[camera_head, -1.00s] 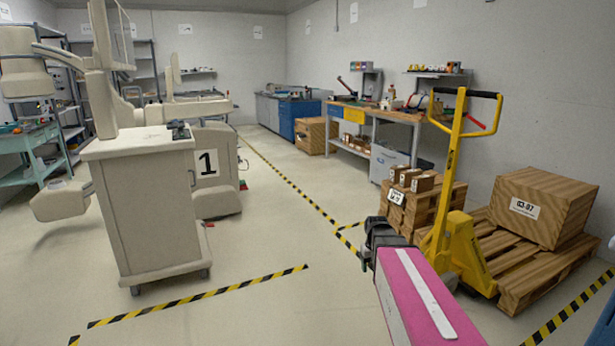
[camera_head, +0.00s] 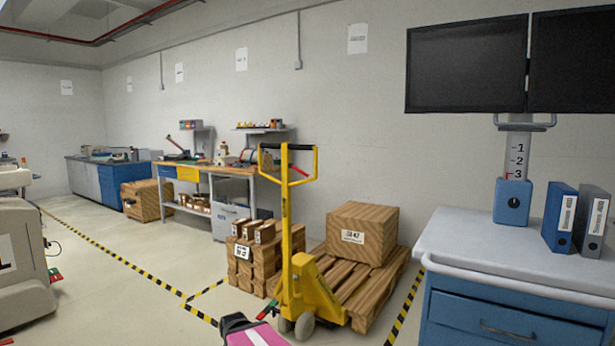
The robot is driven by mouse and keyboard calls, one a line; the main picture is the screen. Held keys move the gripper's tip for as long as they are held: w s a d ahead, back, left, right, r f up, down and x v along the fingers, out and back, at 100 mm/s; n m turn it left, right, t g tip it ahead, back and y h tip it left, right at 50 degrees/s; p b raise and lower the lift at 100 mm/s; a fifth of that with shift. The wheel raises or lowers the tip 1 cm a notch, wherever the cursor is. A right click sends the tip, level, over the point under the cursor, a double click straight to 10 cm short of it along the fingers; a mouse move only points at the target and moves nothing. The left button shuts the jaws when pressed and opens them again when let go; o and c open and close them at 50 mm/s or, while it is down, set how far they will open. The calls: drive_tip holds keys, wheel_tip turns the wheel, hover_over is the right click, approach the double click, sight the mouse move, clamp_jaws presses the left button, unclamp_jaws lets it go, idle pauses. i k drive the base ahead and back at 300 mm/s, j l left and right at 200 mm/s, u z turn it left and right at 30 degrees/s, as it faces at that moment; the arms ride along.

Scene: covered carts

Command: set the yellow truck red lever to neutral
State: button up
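The yellow pallet truck (camera_head: 319,291) stands right of centre, its upright post rising to a loop handle with a black grip. My gripper (camera_head: 232,321) shows only as a dark end on a pink and white body at the bottom edge, low and in front of the truck, well away from the lever. Its fingers cannot be made out.
A wooden pallet (camera_head: 366,309) with a crate (camera_head: 361,233) is behind the truck; stacked smaller boxes (camera_head: 250,262) are left of it. A blue cart (camera_head: 490,314) with binders and monitors stands at the right. A workbench (camera_head: 205,171) lines the wall.

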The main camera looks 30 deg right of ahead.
sight(300, 171)
drive_tip(key=i+l+z, duration=0.1)
drive_tip(key=i+z, duration=0.15)
drive_tip(key=z, duration=0.15)
drive_tip(key=i+z, duration=0.5)
drive_tip(key=i, duration=0.45)
drive_tip(key=i+j+z, duration=0.1)
drive_tip(key=i, duration=0.45)
drive_tip(key=j, duration=0.1)
